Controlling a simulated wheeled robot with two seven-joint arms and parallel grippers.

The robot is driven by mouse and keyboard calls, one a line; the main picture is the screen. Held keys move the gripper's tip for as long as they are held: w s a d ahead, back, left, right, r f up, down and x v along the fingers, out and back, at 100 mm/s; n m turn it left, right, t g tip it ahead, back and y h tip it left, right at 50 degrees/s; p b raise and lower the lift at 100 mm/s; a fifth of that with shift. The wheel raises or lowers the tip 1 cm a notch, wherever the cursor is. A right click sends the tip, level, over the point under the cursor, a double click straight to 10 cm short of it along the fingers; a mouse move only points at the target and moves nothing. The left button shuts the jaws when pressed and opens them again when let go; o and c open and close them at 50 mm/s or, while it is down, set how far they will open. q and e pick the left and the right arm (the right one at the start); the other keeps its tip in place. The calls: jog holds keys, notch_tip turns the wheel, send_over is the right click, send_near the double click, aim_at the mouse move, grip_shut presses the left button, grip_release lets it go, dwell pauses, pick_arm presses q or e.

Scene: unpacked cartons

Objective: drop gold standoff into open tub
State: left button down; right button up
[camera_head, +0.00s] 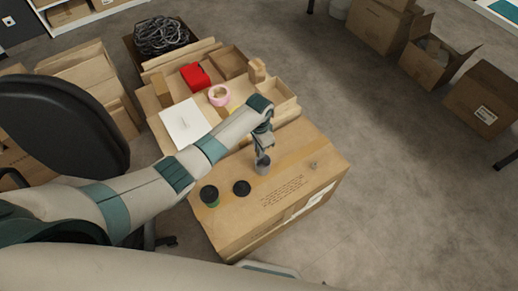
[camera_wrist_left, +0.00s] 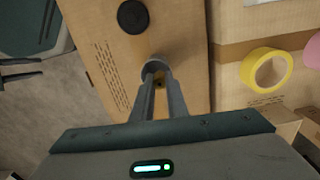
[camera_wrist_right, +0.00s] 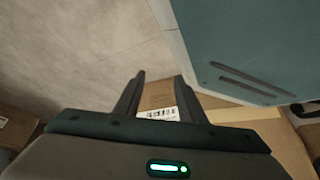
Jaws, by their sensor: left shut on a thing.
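My left gripper (camera_head: 262,157) points down over the carton, right at the small grey open tub (camera_head: 263,168). In the left wrist view its fingers (camera_wrist_left: 160,80) are nearly together beside the tub's rim (camera_wrist_left: 153,66), with a tiny gold-brown thing between them, which I take to be the gold standoff (camera_wrist_left: 158,83). It is mostly hidden by the fingers. I cannot tell whether the fingertips touch the tub. A black round lid (camera_head: 241,188) lies flat on the carton nearby. My right gripper (camera_wrist_right: 158,85) is open and empty in the right wrist view.
A green tub with a black top (camera_head: 210,196) stands near the carton's left edge. A small greyish piece (camera_head: 313,163) lies at the right on the carton (camera_head: 240,230). Behind are a pink tape roll (camera_head: 219,95), a red box (camera_head: 195,76) and white paper (camera_head: 184,124).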

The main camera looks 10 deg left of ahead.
pick_arm(q)
jog(key=shift+f, duration=0.15)
pick_arm(e)
jog(key=shift+w+a+r, duration=0.15)
jog(key=shift+w+a, duration=0.05)
jog(key=shift+w, duration=0.2)
jog(key=shift+w+a+r, duration=0.1)
jog(key=shift+w+a, duration=0.1)
jog(key=shift+w, duration=0.2)
pick_arm(q)
jog(key=c, duration=1.7)
grip_release()
jog(key=shift+o, duration=0.2)
pick_arm(e)
jog(key=shift+s, duration=0.15)
